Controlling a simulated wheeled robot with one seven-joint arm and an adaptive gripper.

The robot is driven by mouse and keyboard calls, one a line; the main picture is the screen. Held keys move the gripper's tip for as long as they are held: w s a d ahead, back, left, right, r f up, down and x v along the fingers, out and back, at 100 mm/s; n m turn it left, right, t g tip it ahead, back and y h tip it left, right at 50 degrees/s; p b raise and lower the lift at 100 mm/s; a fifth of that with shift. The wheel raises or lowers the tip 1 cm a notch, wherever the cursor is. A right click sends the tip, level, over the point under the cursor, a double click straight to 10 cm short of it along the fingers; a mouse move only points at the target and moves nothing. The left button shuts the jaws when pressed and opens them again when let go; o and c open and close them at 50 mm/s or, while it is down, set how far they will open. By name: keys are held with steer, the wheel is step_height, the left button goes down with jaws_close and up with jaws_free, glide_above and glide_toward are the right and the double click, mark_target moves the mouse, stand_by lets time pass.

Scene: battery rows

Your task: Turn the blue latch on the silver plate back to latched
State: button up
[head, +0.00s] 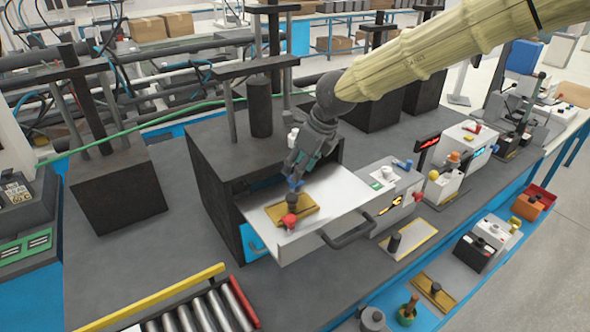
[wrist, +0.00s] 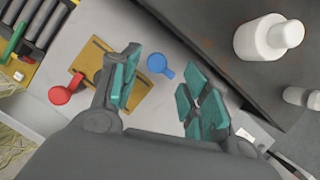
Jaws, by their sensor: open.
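The blue latch (wrist: 157,64) lies on the silver plate (wrist: 112,22), with a round head and a short tab toward the lower right in the wrist view. In the head view the blue latch (head: 297,184) is partly hidden by my gripper. My gripper (head: 298,172) points down over the plate, its fingers open. In the wrist view the blue latch shows in the gap between the fingers of my gripper (wrist: 160,70), near their tips. I cannot tell whether they touch it. The silver plate (head: 343,192) sticks out from a dark housing.
A red knob (head: 290,222) with a tab stands by a brass plate (head: 316,211) on the silver plate, close to my gripper. A dark housing (head: 215,170) rises behind. A dark handle (head: 348,236) is at the front. White bottles (wrist: 262,38) stand at the wrist view's upper right.

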steer(key=shift+w+a+f, duration=0.2)
steer(key=shift+w+f, duration=0.1)
steer(key=shift+f, duration=0.3)
steer(key=shift+a+f+p, duration=0.1)
steer(key=shift+f+p, duration=0.15)
steer(key=shift+p, duration=0.05)
steer(key=shift+s+a+f, duration=0.2)
steer(key=shift+s+f, duration=0.1)
steer(key=shift+s, duration=0.1)
steer(key=shift+w+f, duration=0.4)
steer(key=shift+f, duration=0.05)
steer(key=shift+s+r, duration=0.15)
steer(key=shift+s, duration=0.05)
steer(key=shift+c, duration=0.7)
jaws_close()
